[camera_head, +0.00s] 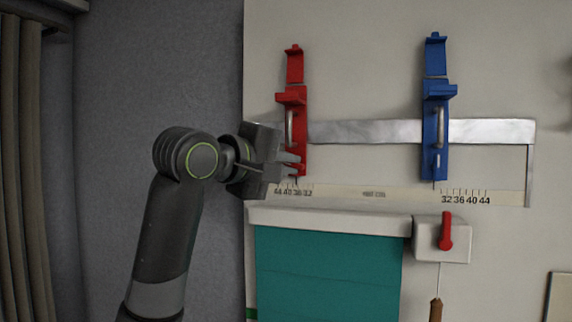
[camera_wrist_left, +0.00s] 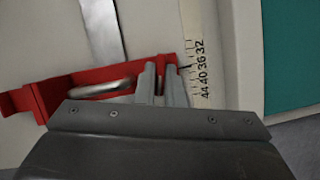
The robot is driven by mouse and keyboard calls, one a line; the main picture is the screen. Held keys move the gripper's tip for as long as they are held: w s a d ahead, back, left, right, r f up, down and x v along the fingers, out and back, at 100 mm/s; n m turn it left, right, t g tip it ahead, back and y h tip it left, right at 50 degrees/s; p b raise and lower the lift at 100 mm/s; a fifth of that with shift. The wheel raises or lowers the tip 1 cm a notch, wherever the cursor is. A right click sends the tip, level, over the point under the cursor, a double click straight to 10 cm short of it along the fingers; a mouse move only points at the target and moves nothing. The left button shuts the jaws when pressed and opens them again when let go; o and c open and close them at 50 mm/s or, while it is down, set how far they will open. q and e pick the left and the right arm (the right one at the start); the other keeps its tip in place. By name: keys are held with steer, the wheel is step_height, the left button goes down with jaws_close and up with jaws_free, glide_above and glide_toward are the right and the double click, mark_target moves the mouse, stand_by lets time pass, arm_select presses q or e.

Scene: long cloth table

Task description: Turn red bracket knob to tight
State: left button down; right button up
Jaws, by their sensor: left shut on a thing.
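The red bracket (camera_head: 295,97) sits on a silver rail at the upper middle of the wall panel, upright in the head view. A silver handle (camera_head: 290,126) runs up its front. My left gripper (camera_head: 292,164) reaches in from the left at the bracket's lower end and is shut on the knob there. The fingers hide the knob, so its turn angle does not show. In the left wrist view the red bracket (camera_wrist_left: 88,80) lies sideways, with both fingertips (camera_wrist_left: 160,80) close together at its lower end. My right gripper is not in view.
A blue bracket (camera_head: 436,105) sits further right on the silver rail (camera_head: 365,131). A numbered scale strip (camera_head: 345,190) runs below. A white box with a red lever (camera_head: 446,231) and a teal panel (camera_head: 328,270) are lower down.

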arm_select(q)
steer(key=m+y, duration=0.1)
steer(key=m, duration=0.2)
steer(key=shift+d+g+y, duration=0.1)
steer(key=shift+g+y, duration=0.2)
steer(key=m+y+b, duration=0.1)
steer(key=m, duration=0.1)
steer(key=shift+m+y, duration=0.3)
steer(key=m+y+b, duration=0.1)
steer(key=m+b, duration=0.1)
steer(key=m, duration=0.1)
steer(key=shift+s+d+y, duration=0.1)
steer(key=shift+d+y, duration=0.1)
steer(key=shift+y, duration=0.2)
steer(key=shift+m+y+b, duration=0.55)
steer(key=shift+m+y, duration=0.25)
steer(key=shift+m, duration=0.2)
steer(key=c, duration=1.8)
jaws_free()
steer(key=shift+r, duration=0.1)
